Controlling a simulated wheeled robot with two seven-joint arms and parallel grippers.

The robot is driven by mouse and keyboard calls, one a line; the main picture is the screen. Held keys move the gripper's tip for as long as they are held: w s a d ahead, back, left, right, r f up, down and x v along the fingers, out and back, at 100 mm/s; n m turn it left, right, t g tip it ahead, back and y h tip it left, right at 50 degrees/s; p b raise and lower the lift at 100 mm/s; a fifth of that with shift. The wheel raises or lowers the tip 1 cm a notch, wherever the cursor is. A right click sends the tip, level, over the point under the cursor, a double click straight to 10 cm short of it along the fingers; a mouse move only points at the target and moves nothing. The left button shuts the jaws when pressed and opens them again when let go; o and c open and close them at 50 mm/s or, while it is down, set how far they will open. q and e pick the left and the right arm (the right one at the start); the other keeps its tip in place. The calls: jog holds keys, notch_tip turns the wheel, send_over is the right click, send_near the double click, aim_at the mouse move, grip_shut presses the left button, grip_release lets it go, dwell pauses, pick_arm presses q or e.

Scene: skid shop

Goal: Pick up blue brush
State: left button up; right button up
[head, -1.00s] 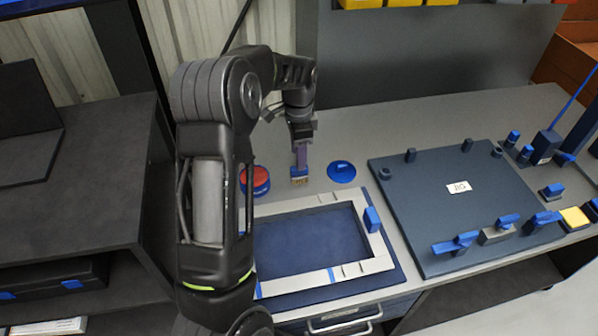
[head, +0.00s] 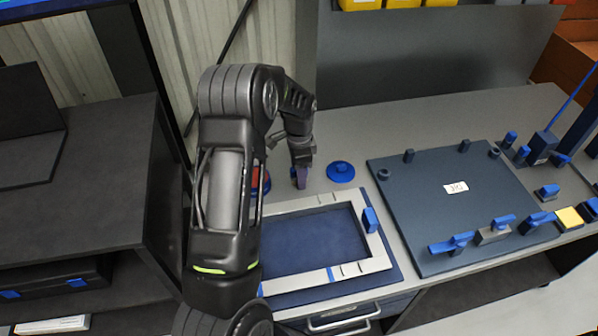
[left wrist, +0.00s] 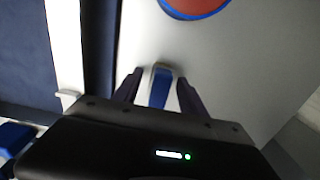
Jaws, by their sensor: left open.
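The blue brush (left wrist: 159,88) shows in the left wrist view as a blue piece with a pale end, between the two dark fingers of my left gripper (left wrist: 158,95). The fingers stand apart on either side of it; I cannot tell whether either one touches it. In the head view my left gripper (head: 301,181) points down at the bench behind the grey frame, and it hides the brush there. My right gripper is in neither view.
A red and blue round tin (head: 261,180) sits just left of the gripper, partly behind my arm. A blue round lid-like piece (head: 341,171) lies to its right. The grey frame (head: 380,262) is in front. A dark jig plate (head: 430,200) with blue clamps fills the right.

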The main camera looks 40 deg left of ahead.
pick_arm(q)
jog(key=shift+f, duration=0.1)
jog(key=shift+c, duration=0.4)
grip_shut()
dwell(0.4)
